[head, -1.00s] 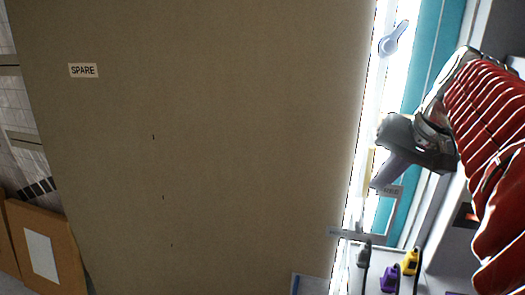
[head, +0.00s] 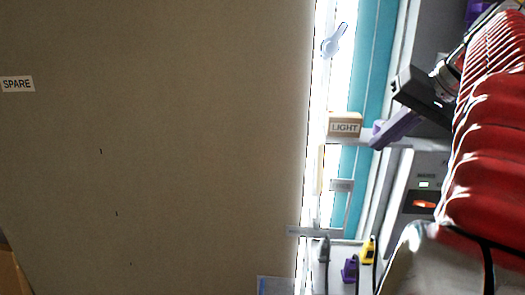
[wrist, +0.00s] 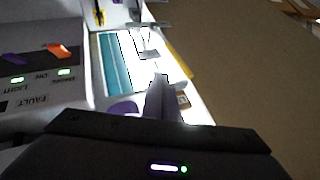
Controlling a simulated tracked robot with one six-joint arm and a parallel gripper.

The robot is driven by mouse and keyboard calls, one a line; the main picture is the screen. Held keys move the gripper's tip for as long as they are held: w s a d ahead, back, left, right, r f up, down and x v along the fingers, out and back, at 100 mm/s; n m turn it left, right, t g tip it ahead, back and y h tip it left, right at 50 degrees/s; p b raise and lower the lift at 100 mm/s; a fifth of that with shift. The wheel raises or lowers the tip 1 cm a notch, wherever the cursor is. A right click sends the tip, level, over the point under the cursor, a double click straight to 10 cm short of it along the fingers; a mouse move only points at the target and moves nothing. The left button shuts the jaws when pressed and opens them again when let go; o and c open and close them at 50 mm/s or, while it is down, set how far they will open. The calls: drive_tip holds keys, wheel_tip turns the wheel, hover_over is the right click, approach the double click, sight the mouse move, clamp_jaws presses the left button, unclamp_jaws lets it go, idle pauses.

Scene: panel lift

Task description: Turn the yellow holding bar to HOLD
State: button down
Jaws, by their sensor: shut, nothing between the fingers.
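The yellow holding bar (head: 321,168) shows in the head view as a thin pale upright strip on the bright frame edge, below the LIGHT box. In the wrist view a yellow bar (wrist: 178,58) runs slantwise beyond my fingertips. My gripper (head: 379,134) has purple-grey fingers and is right of and above the bar, apart from it. In the wrist view the fingers of my gripper (wrist: 161,80) are together and empty. A small grey label (head: 342,185) sits right of the bar; its word is too small to read.
A large brown panel (head: 160,150) fills the left. The LIGHT box (head: 344,126) is just left of my fingertips. A pale lever (head: 334,42) is higher up. Yellow (head: 369,250) and purple (head: 350,268) items stand below.

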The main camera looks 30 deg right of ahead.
drive_tip(key=w+a+f, duration=0.3)
drive_tip(key=w+f, duration=0.5)
drive_tip(key=shift+w+a, duration=0.2)
drive_tip(key=shift+w, duration=0.15)
drive_tip(key=shift+f, duration=0.1)
idle(0.6)
